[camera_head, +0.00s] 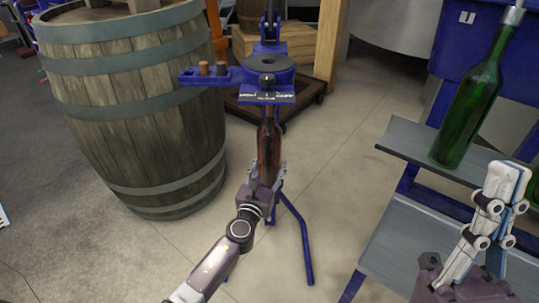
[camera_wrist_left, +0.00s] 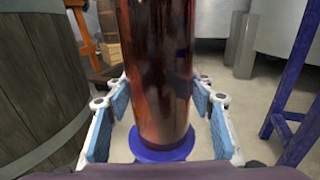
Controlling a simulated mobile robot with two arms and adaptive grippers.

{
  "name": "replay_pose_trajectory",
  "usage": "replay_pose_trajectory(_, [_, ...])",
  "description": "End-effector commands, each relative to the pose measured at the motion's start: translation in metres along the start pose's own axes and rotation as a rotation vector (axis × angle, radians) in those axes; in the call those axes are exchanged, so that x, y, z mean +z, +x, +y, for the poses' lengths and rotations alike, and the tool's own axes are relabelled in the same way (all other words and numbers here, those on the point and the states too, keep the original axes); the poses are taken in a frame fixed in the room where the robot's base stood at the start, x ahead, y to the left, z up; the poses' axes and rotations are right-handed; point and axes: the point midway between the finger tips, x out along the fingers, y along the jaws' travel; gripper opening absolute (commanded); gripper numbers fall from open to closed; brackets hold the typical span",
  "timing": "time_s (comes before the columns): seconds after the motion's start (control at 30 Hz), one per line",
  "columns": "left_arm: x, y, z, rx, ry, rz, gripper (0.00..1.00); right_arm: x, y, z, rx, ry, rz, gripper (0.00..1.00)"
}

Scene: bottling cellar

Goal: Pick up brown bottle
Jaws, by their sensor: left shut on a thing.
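The brown bottle (camera_head: 268,150) is upright under the blue head of the corking stand (camera_head: 266,72). My left gripper (camera_head: 266,180) is around its lower part, shut on it. In the left wrist view the bottle (camera_wrist_left: 155,60) fills the middle, with a blue-padded finger on each side. Its base is at a round blue rest (camera_wrist_left: 160,150); I cannot tell whether they touch. The bottle's neck is partly hidden by the stand's head.
A large wooden barrel (camera_head: 140,110) stands close on the left. A green bottle (camera_head: 470,105) stands on a grey shelf (camera_head: 400,140) at right. A blue leg (camera_head: 300,240) of the stand reaches the floor. The floor between stand and shelf is clear.

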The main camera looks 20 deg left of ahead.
Motion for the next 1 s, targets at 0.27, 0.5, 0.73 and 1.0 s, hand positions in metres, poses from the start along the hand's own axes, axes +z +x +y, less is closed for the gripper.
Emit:
replay_pose_trajectory(0.27, [0.006,0.001,0.0,0.001,0.0,-0.008,0.0,0.001,0.001,0.0,0.0,0.0,-0.004,0.0])
replay_pose_trajectory(0.5, [0.012,0.001,0.0,0.0,-0.001,-0.008,0.0,0.026,0.002,0.002,0.003,-0.004,-0.119,0.0])
replay_pose_trajectory(0.73, [0.019,0.002,0.0,0.0,0.0,-0.009,0.0,0.058,-0.001,0.005,0.007,-0.013,-0.264,0.0])
replay_pose_trajectory(1.0, [0.021,-0.018,0.001,0.001,0.001,-0.007,0.0,0.089,-0.01,0.009,0.012,-0.022,-0.414,0.0])
